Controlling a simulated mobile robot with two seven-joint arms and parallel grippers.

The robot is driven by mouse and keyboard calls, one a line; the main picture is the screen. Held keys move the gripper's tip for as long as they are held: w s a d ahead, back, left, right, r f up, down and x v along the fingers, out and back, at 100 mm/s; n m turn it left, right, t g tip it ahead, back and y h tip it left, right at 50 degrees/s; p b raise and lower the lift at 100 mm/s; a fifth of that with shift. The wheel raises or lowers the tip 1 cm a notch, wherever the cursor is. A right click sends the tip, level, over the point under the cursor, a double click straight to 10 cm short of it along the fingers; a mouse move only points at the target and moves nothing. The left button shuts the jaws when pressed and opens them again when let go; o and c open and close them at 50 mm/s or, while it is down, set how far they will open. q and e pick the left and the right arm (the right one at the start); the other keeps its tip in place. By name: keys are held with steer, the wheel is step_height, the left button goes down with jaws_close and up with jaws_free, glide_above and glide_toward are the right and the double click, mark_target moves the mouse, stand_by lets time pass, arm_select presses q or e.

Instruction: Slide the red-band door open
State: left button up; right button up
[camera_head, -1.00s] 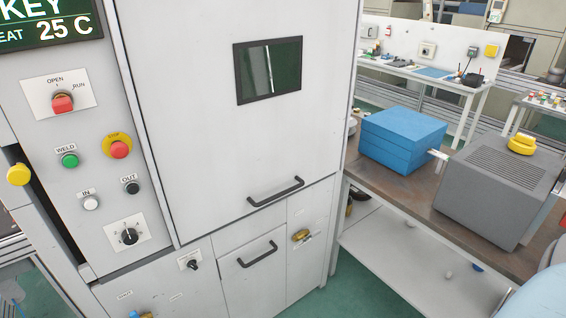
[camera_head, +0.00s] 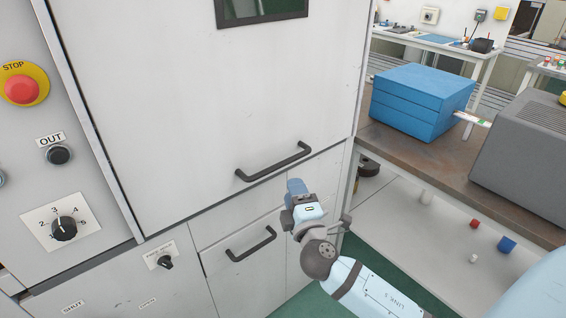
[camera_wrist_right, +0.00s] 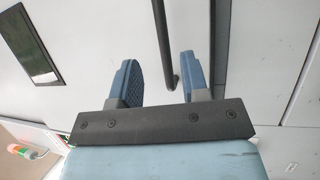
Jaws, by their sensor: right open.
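A large white cabinet door (camera_head: 200,130) with a dark window (camera_head: 262,10) fills the middle of the head view, its lower edge against the panels below. No red band shows on it. Its black bar handle (camera_head: 274,162) is near the lower edge. My right gripper (camera_head: 296,187) is just below and right of that handle. In the right wrist view my right gripper (camera_wrist_right: 158,82) is open, and the handle (camera_wrist_right: 162,45) shows ahead between its two blue fingers; whether they touch it I cannot tell. My left gripper is not in view.
A smaller black handle (camera_head: 251,244) is on the panel below. A control panel with a stop button (camera_head: 22,87) and a dial (camera_head: 63,229) stands left. A workbench (camera_head: 400,150) with a blue box (camera_head: 422,100) and a grey machine (camera_head: 530,150) stands right.

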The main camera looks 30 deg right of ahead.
mark_target(283, 164)
steer(key=x, duration=1)
steer(key=shift+p, duration=0.4)
jaws_close()
